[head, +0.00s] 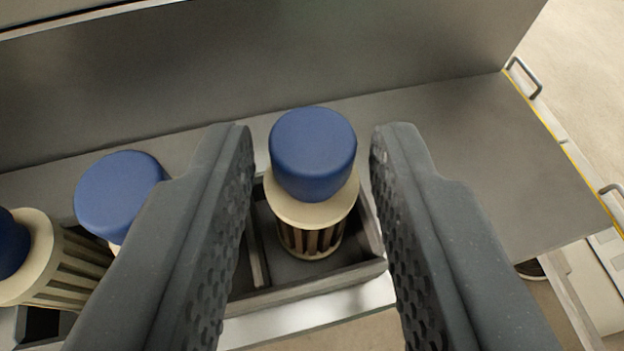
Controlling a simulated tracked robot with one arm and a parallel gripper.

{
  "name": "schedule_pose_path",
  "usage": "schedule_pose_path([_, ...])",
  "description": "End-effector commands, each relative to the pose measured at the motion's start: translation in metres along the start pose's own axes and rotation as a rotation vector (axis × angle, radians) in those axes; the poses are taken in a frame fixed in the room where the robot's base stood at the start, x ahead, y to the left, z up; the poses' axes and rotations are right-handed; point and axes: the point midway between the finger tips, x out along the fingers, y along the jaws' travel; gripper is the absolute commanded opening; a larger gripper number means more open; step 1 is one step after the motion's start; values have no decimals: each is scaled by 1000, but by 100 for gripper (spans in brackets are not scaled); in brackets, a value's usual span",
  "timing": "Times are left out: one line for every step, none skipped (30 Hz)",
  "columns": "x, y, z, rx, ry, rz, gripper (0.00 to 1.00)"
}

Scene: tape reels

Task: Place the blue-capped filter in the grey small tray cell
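A blue-capped filter (313,155) with a cream collar and ribbed body stands upright in the right-end cell of the grey small tray (305,293). My gripper (315,140) is open, with one dark textured finger on each side of this filter. A gap shows between each finger and the blue cap. Two more blue-capped filters are at the left, one (118,195) partly hidden behind the left finger and one (50,260) at the left edge, cut off by the frame. The fingers hide part of the tray's left side.
The tray sits on a grey metal surface (465,150) with a tall metal panel (250,50) behind it. The surface to the right is clear, up to a yellow-lined edge (560,138) with metal handles (524,77).

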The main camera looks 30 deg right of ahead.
Motion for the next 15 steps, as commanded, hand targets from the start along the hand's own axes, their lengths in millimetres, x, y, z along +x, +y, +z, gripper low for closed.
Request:
schedule_pose_path([-12, -2, -2, -1, 0, -3, 30])
schedule_pose_path([-18, -2, -3, 0, 1, -4, 30])
schedule_pose_path([-27, -3, -4, -1, 2, -5, 30])
schedule_pose_path([-33, -4, -4, -1, 3, -6, 30])
schedule_pose_path([-39, -4, -3, 0, 3, -7, 30])
schedule_pose_path([-47, -3, -3, -1, 2, -6, 30])
schedule_pose_path([-53, -3, -3, -2, 2, -5, 30])
schedule_pose_path([-58, -2, -2, -2, 1, -4, 30])
schedule_pose_path([-64, -2, -2, -3, 0, -4, 30])
schedule_pose_path([-69, -2, -1, -2, -1, -4, 30])
schedule_pose_path([-73, -2, -1, -2, -1, -3, 30])
schedule_pose_path([-78, -2, -1, -1, -1, -3, 30])
schedule_pose_path([-81, -1, -1, 0, -1, -2, 30])
schedule_pose_path([-84, -2, -1, 0, -1, -2, 30])
schedule_pose_path([-88, -2, 0, 0, -1, -3, 30])
